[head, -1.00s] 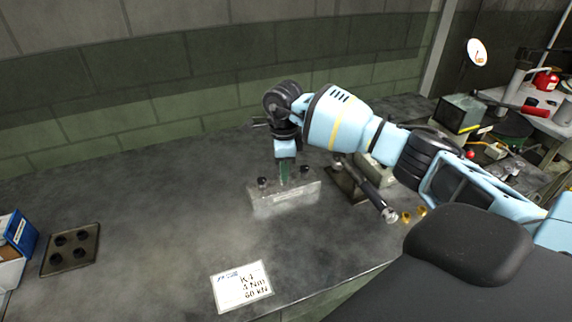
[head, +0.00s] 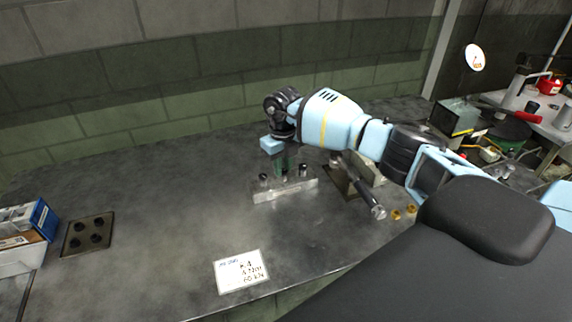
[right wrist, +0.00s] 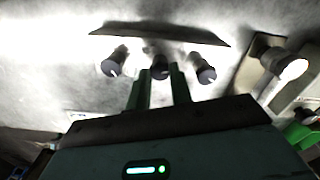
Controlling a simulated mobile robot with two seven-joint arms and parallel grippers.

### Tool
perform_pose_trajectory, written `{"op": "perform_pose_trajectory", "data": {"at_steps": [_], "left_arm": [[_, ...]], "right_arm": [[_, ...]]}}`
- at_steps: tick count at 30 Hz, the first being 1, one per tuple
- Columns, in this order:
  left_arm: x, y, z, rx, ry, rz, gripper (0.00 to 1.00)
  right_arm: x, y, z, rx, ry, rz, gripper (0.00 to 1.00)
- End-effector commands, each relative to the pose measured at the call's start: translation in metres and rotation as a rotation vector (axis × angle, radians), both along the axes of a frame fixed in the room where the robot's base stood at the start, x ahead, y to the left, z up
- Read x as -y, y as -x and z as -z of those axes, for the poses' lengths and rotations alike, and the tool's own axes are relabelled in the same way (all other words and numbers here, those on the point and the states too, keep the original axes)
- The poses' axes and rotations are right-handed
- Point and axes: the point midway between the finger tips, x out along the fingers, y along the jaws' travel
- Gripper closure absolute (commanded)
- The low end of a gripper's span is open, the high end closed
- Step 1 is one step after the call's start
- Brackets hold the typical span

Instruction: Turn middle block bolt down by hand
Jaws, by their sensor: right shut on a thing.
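A metal block (head: 262,194) stands on the dark bench with three dark-headed bolts in a row. The left bolt (head: 263,178) and right bolt (head: 303,169) stand upright beside my gripper. My right gripper (head: 284,170) points down over the block's middle. In the right wrist view its two green fingers are shut on the middle bolt (right wrist: 160,67), between the left bolt (right wrist: 114,61) and the right bolt (right wrist: 202,68). The middle bolt is mostly hidden by my gripper in the head view. My left gripper is not in view.
A white card (head: 241,271) lies near the front edge. A dark plate with holes (head: 88,234) and a blue-white box (head: 42,219) are at the left. A torque wrench-like tool (head: 368,195) and brass pieces (head: 397,214) lie right of the block. The bench's middle left is clear.

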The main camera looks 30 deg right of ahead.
Motion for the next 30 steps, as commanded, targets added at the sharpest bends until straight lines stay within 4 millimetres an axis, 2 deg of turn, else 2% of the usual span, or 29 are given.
{"op": "perform_pose_trajectory", "data": {"at_steps": [1, 12, 30], "left_arm": [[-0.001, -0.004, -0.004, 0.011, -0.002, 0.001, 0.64], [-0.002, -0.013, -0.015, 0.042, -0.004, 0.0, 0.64], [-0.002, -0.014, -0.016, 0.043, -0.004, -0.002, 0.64]], "right_arm": [[0.0, -0.001, -0.005, 0.006, 0.0, 0.044, 1.0], [0.0, -0.001, -0.003, 0.004, 0.0, 0.394, 1.0], [0.0, -0.001, -0.002, 0.003, -0.001, 0.886, 1.0]]}}
